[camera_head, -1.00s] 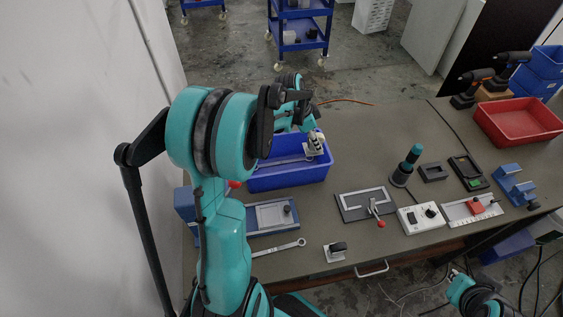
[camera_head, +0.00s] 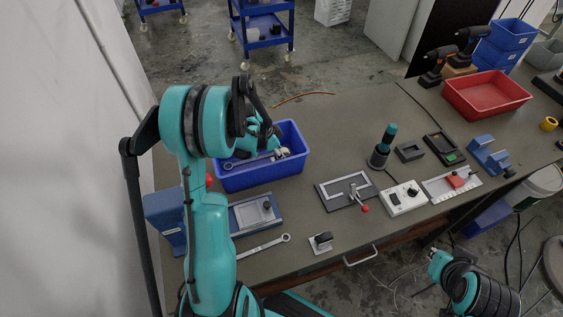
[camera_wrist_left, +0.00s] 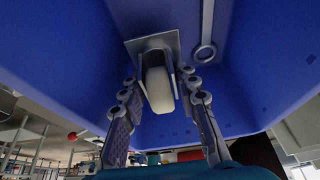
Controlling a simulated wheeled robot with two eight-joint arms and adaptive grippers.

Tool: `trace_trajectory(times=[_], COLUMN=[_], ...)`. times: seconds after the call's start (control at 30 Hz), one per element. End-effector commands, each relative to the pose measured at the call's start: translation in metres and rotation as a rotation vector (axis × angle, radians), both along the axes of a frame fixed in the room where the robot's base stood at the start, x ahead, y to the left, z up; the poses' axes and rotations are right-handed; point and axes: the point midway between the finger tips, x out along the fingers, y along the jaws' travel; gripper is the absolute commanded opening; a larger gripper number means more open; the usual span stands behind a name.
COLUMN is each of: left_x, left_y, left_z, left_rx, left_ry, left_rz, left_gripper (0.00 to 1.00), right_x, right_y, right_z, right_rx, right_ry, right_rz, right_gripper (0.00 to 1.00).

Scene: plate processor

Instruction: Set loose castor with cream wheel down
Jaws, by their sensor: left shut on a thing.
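The castor with the cream wheel (camera_wrist_left: 159,92) is between the fingers of my left gripper (camera_wrist_left: 160,84) in the left wrist view, its metal plate (camera_wrist_left: 131,48) facing the bin floor. My left gripper (camera_head: 274,148) is shut on it, down inside the blue bin (camera_head: 299,171) in the head view. The castor (camera_head: 283,153) shows there only as a small pale part beside the gripper. I cannot tell whether the plate touches the floor. My right gripper (camera_head: 437,260) is at the lower right, away from the table; its fingers are too small to read.
A spanner (camera_head: 240,162) lies in the bin beside the castor. In front are a blue fixture (camera_head: 240,216), another spanner (camera_head: 262,247) and a dark-wheeled castor (camera_head: 320,243). A clamp plate (camera_head: 335,194) and a white box (camera_head: 403,200) stand to the right.

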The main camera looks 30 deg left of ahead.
Motion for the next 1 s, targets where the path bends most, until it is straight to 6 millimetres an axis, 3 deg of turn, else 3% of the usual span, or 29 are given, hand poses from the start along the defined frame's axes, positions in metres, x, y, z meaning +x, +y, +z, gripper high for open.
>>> trace_trajectory(times=[0.17, 0.57, 0.6, 1.0], left_x=[0.001, 0.000, 0.000, 0.000], left_y=[0.000, 0.000, 0.000, 0.001], left_z=[-0.031, -0.037, -0.036, -0.028], left_rx=[0.000, 0.000, 0.000, 0.000], left_ry=[0.000, 0.000, 0.000, 0.000], left_rz=[0.000, 0.000, 0.000, 0.001], left_gripper=[0.00, 0.00, 0.39, 0.39], right_x=[0.000, 0.000, 0.000, 0.000], right_y=[0.000, 0.000, 0.000, 0.000], right_z=[-0.013, -0.016, -0.015, -0.009], right_rx=[0.000, 0.000, 0.000, 0.000], right_ry=[0.000, 0.000, 0.000, 0.000], right_rz=[0.000, 0.000, 0.000, 0.000], right_gripper=[0.00, 0.00, 0.00, 0.00])
